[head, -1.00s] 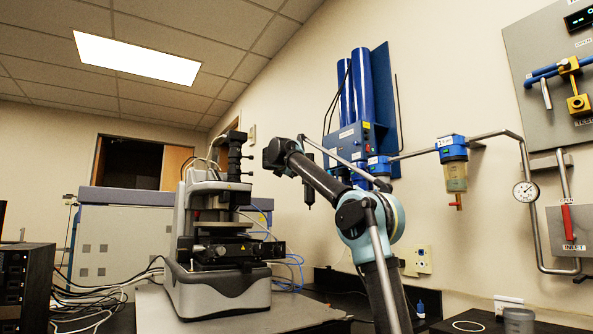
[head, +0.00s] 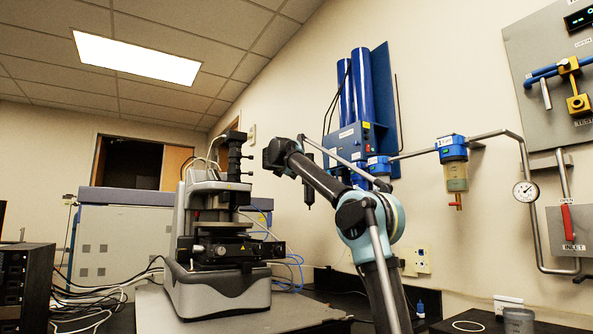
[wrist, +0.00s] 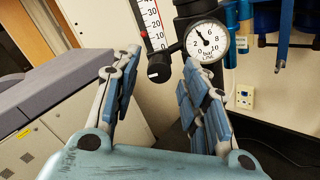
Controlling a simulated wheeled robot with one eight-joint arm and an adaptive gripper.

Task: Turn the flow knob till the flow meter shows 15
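The flow meter (wrist: 152,22) is a white upright scale with red and dark marks at the top of the wrist view. Its upper end is cut off and its reading is too small to tell. A black round knob (wrist: 159,68) with a light mark sits just below it. My gripper (wrist: 162,59) is open, with one finger left of the knob and one to its right. The knob shows between and beyond the fingertips, and no contact is visible. The gripper cannot be made out in the head view, where my arm reaches up and left.
A round bar gauge (wrist: 207,40) is right of the knob, close to my right finger. Blue filter parts (wrist: 283,25) are farther right. In the head view, the stylus profiler (head: 218,250) stands left of my arm, and a wall panel (head: 548,60) is far right.

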